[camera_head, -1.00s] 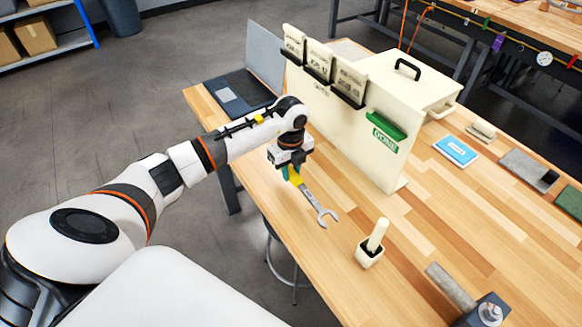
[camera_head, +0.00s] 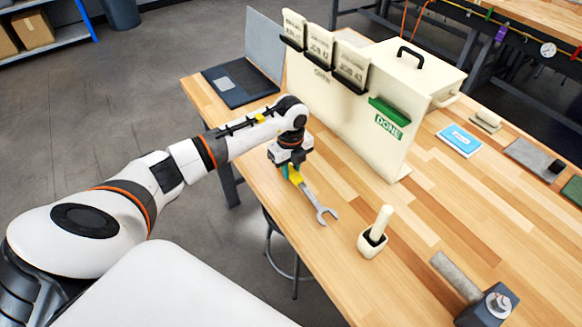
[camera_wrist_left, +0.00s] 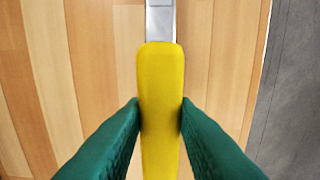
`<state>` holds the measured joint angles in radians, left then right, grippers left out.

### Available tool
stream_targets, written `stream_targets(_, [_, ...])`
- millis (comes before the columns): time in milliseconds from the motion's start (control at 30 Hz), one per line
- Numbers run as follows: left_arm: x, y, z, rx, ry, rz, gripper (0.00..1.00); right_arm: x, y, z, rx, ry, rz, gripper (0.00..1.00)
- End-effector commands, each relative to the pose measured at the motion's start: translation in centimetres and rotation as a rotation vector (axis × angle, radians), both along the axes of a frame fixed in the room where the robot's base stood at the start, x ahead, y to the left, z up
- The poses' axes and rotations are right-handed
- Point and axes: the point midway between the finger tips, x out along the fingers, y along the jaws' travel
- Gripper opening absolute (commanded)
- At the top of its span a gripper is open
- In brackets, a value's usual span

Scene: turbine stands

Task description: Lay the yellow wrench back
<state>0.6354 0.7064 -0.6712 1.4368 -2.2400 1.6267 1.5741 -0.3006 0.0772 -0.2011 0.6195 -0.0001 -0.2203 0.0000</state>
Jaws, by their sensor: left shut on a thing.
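The yellow wrench (camera_head: 311,198) has a yellow handle and a grey metal shaft with an open-ended head. My left gripper (camera_head: 289,172) is shut on its handle near the left front edge of the wooden table. The wrench head points toward the front right in the head view. In the left wrist view, the green fingers (camera_wrist_left: 160,118) press on both sides of the yellow handle (camera_wrist_left: 160,75), and the metal shaft runs toward the top. Whether the wrench touches the table or hangs just above it, I cannot tell. My right gripper is not in view.
A cream board (camera_head: 335,105) with job card holders and a green DONE slot stands behind the wrench. A laptop (camera_head: 240,85) is at the far left.

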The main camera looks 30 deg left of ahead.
Motion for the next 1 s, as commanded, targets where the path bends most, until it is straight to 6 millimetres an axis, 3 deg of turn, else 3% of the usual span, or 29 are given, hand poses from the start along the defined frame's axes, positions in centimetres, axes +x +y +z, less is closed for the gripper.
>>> stream_targets(767, [0.04, 0.02, -0.99, 0.0, -0.001, 0.001, 0.0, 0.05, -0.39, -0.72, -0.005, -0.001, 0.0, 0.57])
stream_targets(800, [0.04, 0.02, -0.99, 0.0, -0.001, 0.0, 0.3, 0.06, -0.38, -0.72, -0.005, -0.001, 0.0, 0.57])
stream_targets(933, [0.03, 0.02, -1.0, 0.0, -0.001, 0.0, 0.51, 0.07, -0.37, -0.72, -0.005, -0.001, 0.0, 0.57])
stream_targets(1000, [0.03, 0.01, -1.01, 0.0, -0.001, 0.0, 0.51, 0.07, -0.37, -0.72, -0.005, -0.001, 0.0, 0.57])
